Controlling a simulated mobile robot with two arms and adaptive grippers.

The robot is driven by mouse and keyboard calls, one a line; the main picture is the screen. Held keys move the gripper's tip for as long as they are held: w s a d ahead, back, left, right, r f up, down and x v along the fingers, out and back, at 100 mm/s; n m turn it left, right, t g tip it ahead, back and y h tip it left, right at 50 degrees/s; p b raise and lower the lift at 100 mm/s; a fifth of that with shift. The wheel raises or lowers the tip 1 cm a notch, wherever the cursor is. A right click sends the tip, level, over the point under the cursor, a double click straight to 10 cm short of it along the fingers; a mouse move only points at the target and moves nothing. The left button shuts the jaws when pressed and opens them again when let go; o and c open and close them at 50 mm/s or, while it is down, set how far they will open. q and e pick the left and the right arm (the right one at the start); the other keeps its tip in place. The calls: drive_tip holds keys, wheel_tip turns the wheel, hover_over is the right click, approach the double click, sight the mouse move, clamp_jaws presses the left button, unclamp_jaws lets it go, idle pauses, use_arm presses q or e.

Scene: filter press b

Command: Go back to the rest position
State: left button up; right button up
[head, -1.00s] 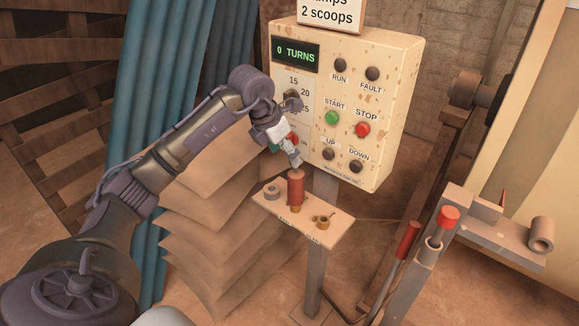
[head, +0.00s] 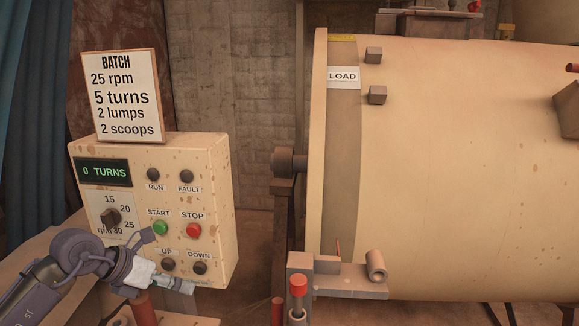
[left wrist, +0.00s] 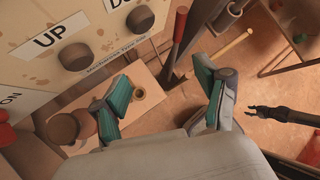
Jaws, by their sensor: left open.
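My left gripper (head: 168,264) is open and empty in the lower left of the head view. It is in front of the lower part of the control box (head: 218,225), near the UP button (head: 168,264). In the left wrist view its two teal-padded fingers (left wrist: 163,92) stand wide apart with nothing between them. A dark gripper on a dark arm, likely my right gripper (left wrist: 268,112), shows small at the right of that view. Its jaw state is too small to tell.
The display reads 0 TURNS. A batch sign (head: 125,95) stands on the box. A red handle (head: 142,306) is just below my left gripper.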

use_arm(q)
drive_tip(key=s+d+r+n+t+h, duration=0.2)
drive_tip(key=d+r+h, duration=0.1)
drive_tip(key=d+h, duration=0.3)
drive_tip(key=s+d+r+n+t+h, duration=0.2)
drive_tip(key=d+r+h, duration=0.15)
drive_tip(key=d, duration=0.55)
drive_tip(key=a+f+n+t+y, duration=0.1)
drive_tip(key=a+n+t+y, duration=0.5)
drive_tip(key=n, duration=0.6)
drive_tip(key=a+f+n+t+y, duration=0.2)
drive_tip(key=a+n+t+y, duration=0.25)
drive_tip(key=n+y, duration=0.5)
drive_tip(key=s+a+f+n+g+y, duration=0.35)
drive_tip(key=s+f+n+g, duration=0.2)
drive_tip(key=f+n, duration=0.45)
drive_tip(key=s+d+f+n+g+h, duration=0.1)
drive_tip(key=s+d+f+g+h, duration=0.1)
drive_tip(key=s+f+g, duration=0.7)
drive_tip(key=s+d+f+n+g+h, duration=0.25)
drive_tip(key=s+f, duration=0.35)
drive_tip(key=s, duration=0.8)
wheel_tip(320, 180, down, 27)
drive_tip(key=m+g+y, duration=0.1)
drive_tip(key=s+a+f+g, duration=0.1)
drive_tip(key=s+a+f, duration=0.2)
drive_tip(key=s+f, duration=1.2)
drive_tip(key=shift+s+f, duration=0.15)
drive_tip(key=shift+s, duration=0.85)
